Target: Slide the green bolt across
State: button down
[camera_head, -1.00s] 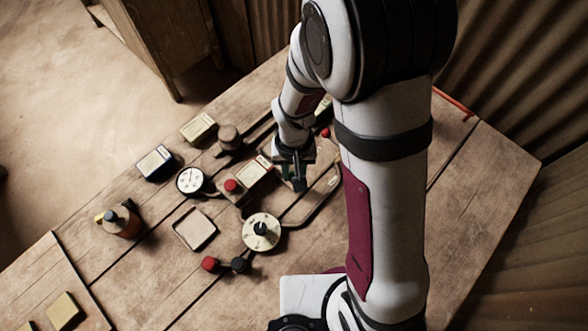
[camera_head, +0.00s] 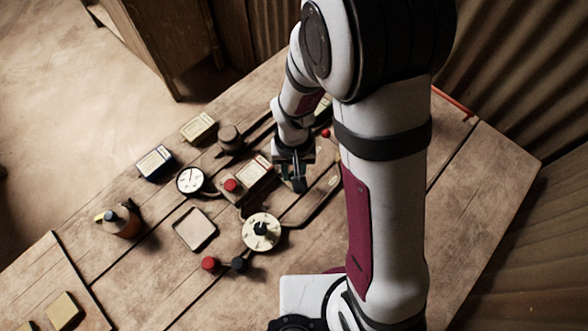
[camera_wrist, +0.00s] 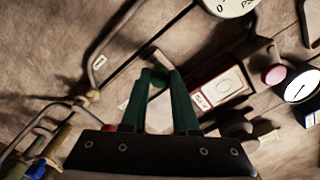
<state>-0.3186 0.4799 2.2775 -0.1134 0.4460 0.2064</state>
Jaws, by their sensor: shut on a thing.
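My gripper (camera_head: 298,184) points down over the middle of the board, beside the box with the red button. In the wrist view its two green-tinted fingers (camera_wrist: 161,77) are closed around a small round dark green knob (camera_wrist: 159,79), which appears to be the green bolt's handle. The bolt's body and track are mostly hidden by the fingers, so I cannot tell how far along it sits. In the head view the bolt is hidden behind my gripper.
A box with a red button (camera_head: 232,186) and label is just left. A white dial (camera_head: 261,230) stands in front, with a round gauge (camera_head: 190,180) and a shallow square tray (camera_head: 195,229) farther left. A red knob (camera_head: 325,133) is behind.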

jog(key=shift+w+a, duration=1.6)
jog(key=shift+w, duration=0.05)
jog(key=c, duration=0.7)
grip_release()
jog(key=shift+o, duration=0.2)
jog(key=shift+s, duration=0.1)
jog(key=shift+r, duration=0.1)
notch_tip(320, 180, up, 16)
jog(key=shift+f, duration=0.2)
